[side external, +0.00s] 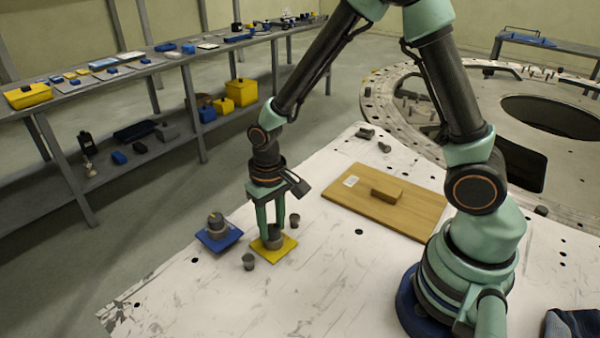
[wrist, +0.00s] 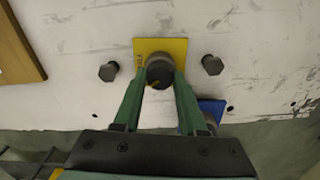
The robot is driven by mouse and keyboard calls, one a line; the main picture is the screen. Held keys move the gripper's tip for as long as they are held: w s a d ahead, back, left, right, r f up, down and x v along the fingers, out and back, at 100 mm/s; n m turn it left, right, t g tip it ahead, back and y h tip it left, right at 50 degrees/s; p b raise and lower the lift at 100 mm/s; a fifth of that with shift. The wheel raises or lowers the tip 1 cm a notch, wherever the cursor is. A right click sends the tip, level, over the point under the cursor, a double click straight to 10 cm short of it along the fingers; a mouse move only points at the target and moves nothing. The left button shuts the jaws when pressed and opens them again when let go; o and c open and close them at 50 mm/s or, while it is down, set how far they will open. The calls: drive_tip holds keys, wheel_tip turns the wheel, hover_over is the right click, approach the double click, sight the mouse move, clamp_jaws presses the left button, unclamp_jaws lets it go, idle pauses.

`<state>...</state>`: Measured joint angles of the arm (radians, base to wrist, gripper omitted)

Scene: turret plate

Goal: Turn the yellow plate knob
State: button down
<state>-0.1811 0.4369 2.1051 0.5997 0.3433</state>
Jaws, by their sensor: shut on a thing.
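The yellow plate (side external: 285,246) lies flat on the white worktable, with a dark grey round knob (side external: 273,240) standing on it. My gripper (side external: 277,232) points straight down over the plate, its two green fingers on either side of the knob. In the wrist view the yellow plate (wrist: 178,47) is upper centre, and my gripper (wrist: 160,75) is shut on the knob (wrist: 160,68). A small orange-yellow mark shows on the knob's top. The lower part of the knob is partly hidden by the fingers in the side view.
A blue plate (side external: 230,241) with its own knob (side external: 216,224) stands just left of the yellow plate. A loose grey bolt-like piece (side external: 248,262) is close in front; another (side external: 295,220) stands behind. A wooden board (side external: 410,212) with a block (side external: 387,195) lies to the right.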

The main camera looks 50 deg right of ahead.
sight(272, 228)
drive_tip(key=m, duration=0.6)
drive_tip(key=shift+m, duration=0.7)
drive_tip(key=shift+c, duration=2.2)
unclamp_jaws()
drive_tip(key=shift+r, duration=0.1)
wheel_tip(272, 228, up, 12)
